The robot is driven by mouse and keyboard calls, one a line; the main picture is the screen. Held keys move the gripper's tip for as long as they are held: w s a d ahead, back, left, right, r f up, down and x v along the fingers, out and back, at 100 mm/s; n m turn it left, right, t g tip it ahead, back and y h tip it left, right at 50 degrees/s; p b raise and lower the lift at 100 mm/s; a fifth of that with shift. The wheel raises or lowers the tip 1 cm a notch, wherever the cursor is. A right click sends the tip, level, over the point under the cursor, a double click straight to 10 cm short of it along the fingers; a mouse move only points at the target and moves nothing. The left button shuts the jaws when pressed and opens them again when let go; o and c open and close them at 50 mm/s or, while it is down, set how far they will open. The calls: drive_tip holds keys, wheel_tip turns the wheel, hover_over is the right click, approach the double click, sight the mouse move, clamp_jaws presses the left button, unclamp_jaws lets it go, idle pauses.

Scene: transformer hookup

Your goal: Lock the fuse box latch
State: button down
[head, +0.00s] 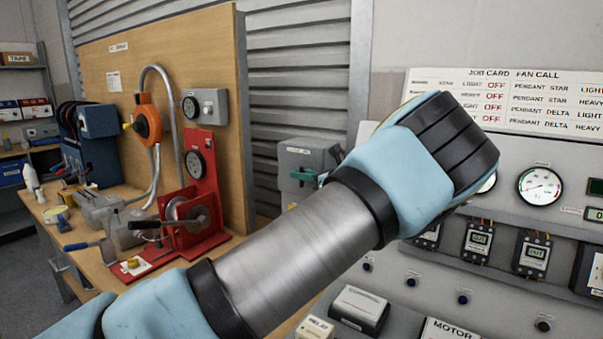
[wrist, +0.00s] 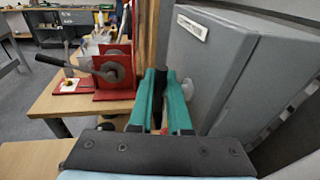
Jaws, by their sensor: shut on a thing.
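The grey fuse box (head: 306,158) stands beside the wooden board in the head view. It fills the right of the wrist view (wrist: 225,70), with a white label near its top edge, and its door face looks closed. My gripper (wrist: 161,76) has teal fingers close together at the box's left side. A dark, narrow piece, seemingly the latch handle (wrist: 163,90), shows between them, and the fingers are shut on it. In the head view the teal fingertips of my gripper (head: 303,174) show against the box front; my forearm hides the rest. The latch's exact position is hard to tell.
A red winch stand (head: 200,185) with a crank is on the wooden bench (head: 160,250), left of the box. The wooden board (head: 215,50) rises behind it. A grey meter panel (head: 480,225) with gauges and switches is at the right.

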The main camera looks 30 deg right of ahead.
drive_tip(key=c, duration=1.2)
unclamp_jaws()
drive_tip(key=shift+o, duration=0.2)
drive_tip(key=b+v, duration=0.4)
drive_tip(key=v, duration=0.7)
drive_tip(key=shift+w+a, duration=0.1)
